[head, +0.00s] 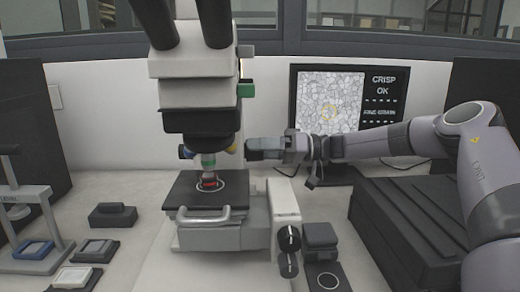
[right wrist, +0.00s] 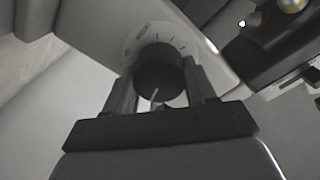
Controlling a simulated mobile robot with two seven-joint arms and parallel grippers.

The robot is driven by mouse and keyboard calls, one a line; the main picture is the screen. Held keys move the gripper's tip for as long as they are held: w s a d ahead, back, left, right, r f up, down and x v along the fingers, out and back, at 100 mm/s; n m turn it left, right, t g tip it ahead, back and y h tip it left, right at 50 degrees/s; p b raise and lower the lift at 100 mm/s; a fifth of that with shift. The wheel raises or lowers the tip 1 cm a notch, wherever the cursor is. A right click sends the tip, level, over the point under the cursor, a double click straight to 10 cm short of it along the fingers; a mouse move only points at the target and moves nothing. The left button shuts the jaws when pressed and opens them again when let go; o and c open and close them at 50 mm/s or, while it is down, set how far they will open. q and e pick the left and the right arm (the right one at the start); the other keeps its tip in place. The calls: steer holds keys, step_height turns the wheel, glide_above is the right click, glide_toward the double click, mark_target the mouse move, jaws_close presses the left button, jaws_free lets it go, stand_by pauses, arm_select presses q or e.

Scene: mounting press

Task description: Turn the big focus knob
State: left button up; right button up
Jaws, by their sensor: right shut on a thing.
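The big focus knob (right wrist: 160,68) is a dark round knob with a pale line on its face and a pale marked disc (right wrist: 139,36) behind it. My right gripper (right wrist: 157,88) has one finger on each side of the knob and is shut on it. In the head view my right gripper (head: 250,149) reaches from the right to the side of the microscope (head: 196,92) and hides the knob. The monitor (head: 345,100) shows a grain picture with a yellow ring and the words "CRISP OK" and "FINE GRAIN". My left gripper is not in view.
The microscope stage (head: 190,190) carries a red-topped sample under the objective. Two stacked dark knobs (head: 288,238) are at the lower right of the microscope. A dark stepped case (head: 410,225) lies below my right arm. Small trays and a press (head: 30,205) stand at left.

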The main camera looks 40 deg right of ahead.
steer(key=o, duration=1)
steer(key=shift+d, duration=0.1)
steer(key=shift+p+v, duration=0.3)
steer(key=shift+v, duration=3.25)
